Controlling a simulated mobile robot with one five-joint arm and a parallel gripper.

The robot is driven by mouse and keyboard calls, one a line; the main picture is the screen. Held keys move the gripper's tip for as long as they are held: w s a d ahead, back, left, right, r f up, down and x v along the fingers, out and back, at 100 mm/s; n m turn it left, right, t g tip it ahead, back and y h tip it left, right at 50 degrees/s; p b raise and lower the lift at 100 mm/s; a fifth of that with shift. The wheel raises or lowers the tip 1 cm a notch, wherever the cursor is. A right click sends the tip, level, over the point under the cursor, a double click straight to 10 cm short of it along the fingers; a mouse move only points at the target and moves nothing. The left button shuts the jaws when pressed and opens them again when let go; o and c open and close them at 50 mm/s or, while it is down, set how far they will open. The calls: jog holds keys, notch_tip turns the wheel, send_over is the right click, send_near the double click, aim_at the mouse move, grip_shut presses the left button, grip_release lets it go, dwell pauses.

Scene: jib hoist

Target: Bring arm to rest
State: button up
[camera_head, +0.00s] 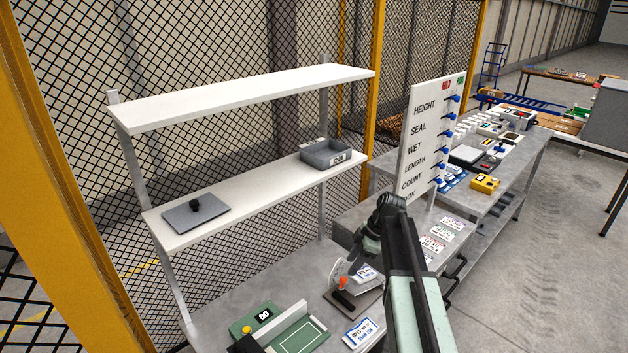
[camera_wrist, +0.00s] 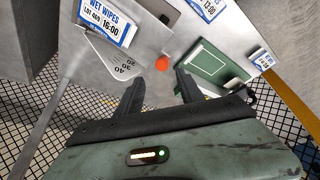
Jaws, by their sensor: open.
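My arm reaches up from the lower edge of the head view, and its end bends down over the grey workbench (camera_head: 262,280). My gripper (camera_head: 358,262) hangs above a dark-based device with an orange knob (camera_head: 343,281). In the wrist view the two dark fingers of my gripper (camera_wrist: 158,90) stand apart with nothing between them. The orange knob (camera_wrist: 162,63) shows just beyond the fingertips, beside a plate marked with numbers (camera_wrist: 118,60). I cannot tell the exact height of the fingers above the device.
A green scale-like unit (camera_head: 297,332) and a label card (camera_head: 360,332) lie close by. A white shelf (camera_head: 190,228) holds a grey bin (camera_head: 326,154) and a knobbed grey plate (camera_head: 196,213). A lettered board (camera_head: 428,130) stands near my arm. Open floor (camera_head: 545,270) lies right.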

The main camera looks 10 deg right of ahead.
jog(key=s+a+f+m+h+b, duration=0.1)
jog(key=s+a+f+m+h, duration=0.2)
jog(key=s+a, duration=0.7)
jog(key=s+d+m+h, duration=0.1)
jog(key=s+d+m, duration=0.3)
jog(key=m, duration=0.9)
jog(key=shift+s+d+f+g, duration=0.2)
jog(key=shift+s+d+g, duration=0.15)
jog(key=shift+s, duration=0.8)
